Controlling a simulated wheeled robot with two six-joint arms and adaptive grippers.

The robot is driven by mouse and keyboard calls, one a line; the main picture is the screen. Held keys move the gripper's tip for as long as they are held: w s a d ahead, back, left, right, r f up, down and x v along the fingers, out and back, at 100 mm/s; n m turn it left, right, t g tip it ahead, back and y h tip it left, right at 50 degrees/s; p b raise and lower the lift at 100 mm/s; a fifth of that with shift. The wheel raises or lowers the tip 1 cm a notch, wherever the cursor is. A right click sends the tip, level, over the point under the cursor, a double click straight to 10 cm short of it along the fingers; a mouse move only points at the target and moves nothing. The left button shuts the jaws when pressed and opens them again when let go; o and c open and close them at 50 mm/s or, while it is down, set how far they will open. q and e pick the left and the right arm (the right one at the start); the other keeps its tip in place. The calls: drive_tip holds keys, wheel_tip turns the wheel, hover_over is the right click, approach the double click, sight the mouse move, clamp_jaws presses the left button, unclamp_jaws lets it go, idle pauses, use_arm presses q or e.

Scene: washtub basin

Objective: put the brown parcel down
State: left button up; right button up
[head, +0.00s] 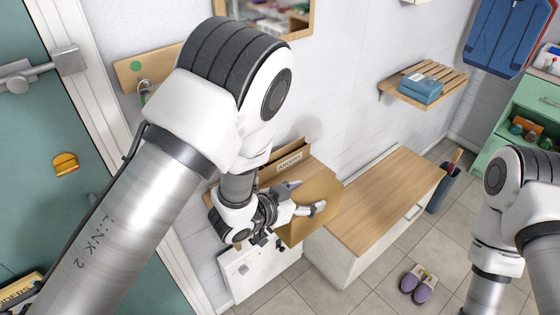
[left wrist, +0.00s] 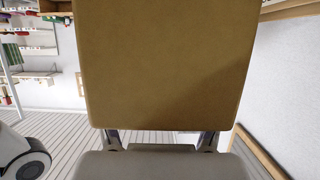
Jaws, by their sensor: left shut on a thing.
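The brown parcel (head: 326,190) is a flat-sided tan box in front of the wooden surfaces by the wall. My left gripper (head: 308,197) is shut on it, with its fingers along the parcel's near side. In the left wrist view the parcel (left wrist: 160,65) fills the upper middle, and the left gripper's fingers (left wrist: 162,138) are partly hidden behind its lower edge. The parcel's underside is hidden, so I cannot tell whether it touches anything. My right arm shows at the right edge; its gripper is out of frame.
A wooden-topped bench (head: 388,198) with a bare top stands right of the parcel. A labelled brown box (head: 284,166) is behind my left gripper, above a white cabinet (head: 262,270). A slatted wall shelf (head: 447,82) holds a blue box (head: 421,88). Purple slippers (head: 418,285) lie on the tiled floor.

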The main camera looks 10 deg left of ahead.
sight(298, 189)
use_arm(q)
drive_tip(key=w+a, duration=0.1)
drive_tip(key=w+a+f+b, duration=0.1)
drive_tip(key=shift+w, duration=0.4)
drive_tip(key=w+a+f+b, duration=0.1)
drive_tip(key=w+a+f, duration=0.1)
drive_tip(key=a, duration=0.4)
drive_tip(key=w+a+f+b, duration=0.1)
drive_tip(key=w+a+f, duration=0.1)
drive_tip(key=a, duration=0.4)
drive_tip(key=shift+w+a, duration=0.2)
drive_tip(key=shift+w, duration=0.2)
drive_tip(key=o, duration=1.8)
drive_tip(key=shift+s+r, duration=0.15)
drive_tip(key=shift+s, duration=0.05)
use_arm(e)
wheel_tip(298, 189, down, 3)
drive_tip(key=shift+w+r, duration=0.1)
drive_tip(key=shift+r, duration=0.05)
